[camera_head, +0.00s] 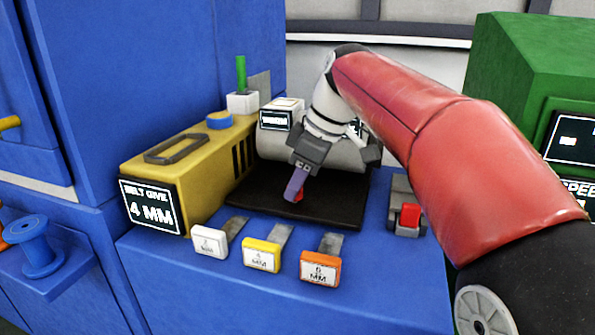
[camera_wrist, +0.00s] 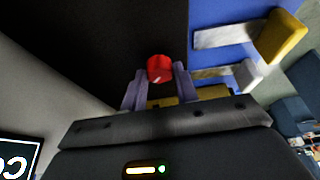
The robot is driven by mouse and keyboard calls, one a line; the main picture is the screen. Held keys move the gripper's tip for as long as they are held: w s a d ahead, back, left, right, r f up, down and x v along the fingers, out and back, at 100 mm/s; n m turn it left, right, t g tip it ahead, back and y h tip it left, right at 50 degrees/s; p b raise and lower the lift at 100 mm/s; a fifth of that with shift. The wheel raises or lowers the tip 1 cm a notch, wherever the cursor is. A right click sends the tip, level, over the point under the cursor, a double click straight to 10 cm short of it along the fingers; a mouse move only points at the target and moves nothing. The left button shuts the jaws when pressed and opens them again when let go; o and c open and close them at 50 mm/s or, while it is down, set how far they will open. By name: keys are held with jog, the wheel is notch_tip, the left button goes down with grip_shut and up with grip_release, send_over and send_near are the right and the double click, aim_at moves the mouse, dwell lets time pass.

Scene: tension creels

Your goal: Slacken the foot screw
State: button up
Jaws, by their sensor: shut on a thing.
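A small red knob, which looks like the foot screw, shows in the wrist view (camera_wrist: 160,68) between the two purple fingertips. In the head view the knob (camera_head: 299,196) is mostly hidden by a finger, low over the black plate (camera_head: 335,213). My gripper (camera_head: 294,190) points down and is shut on the red knob; it also shows in the wrist view (camera_wrist: 158,82). I cannot tell how far the screw is turned.
White (camera_head: 211,241), yellow (camera_head: 261,255) and orange (camera_head: 319,268) gauge tabs lie along the blue bench front. A grey block with a red switch (camera_head: 409,215) stands right. A yellow housing (camera_head: 185,165) with a screen reading "BELT GIVE 4 MM" (camera_head: 151,207) stands left.

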jog(key=n+g+p, duration=0.1)
jog(key=n, duration=0.1)
jog(key=n+p, duration=0.1)
jog(key=n, duration=0.1)
jog(key=shift+w+r+n+g, duration=0.2)
jog(key=shift+n+g, duration=0.1)
jog(key=shift+g, duration=0.1)
jog(key=shift+f+n+g+p, duration=0.15)
jog(key=shift+n+g+p, duration=0.65)
jog(key=shift+n, duration=1.1)
jog(key=o, duration=1)
jog(key=shift+v, duration=3.85)
jog(key=shift+a, duration=0.1)
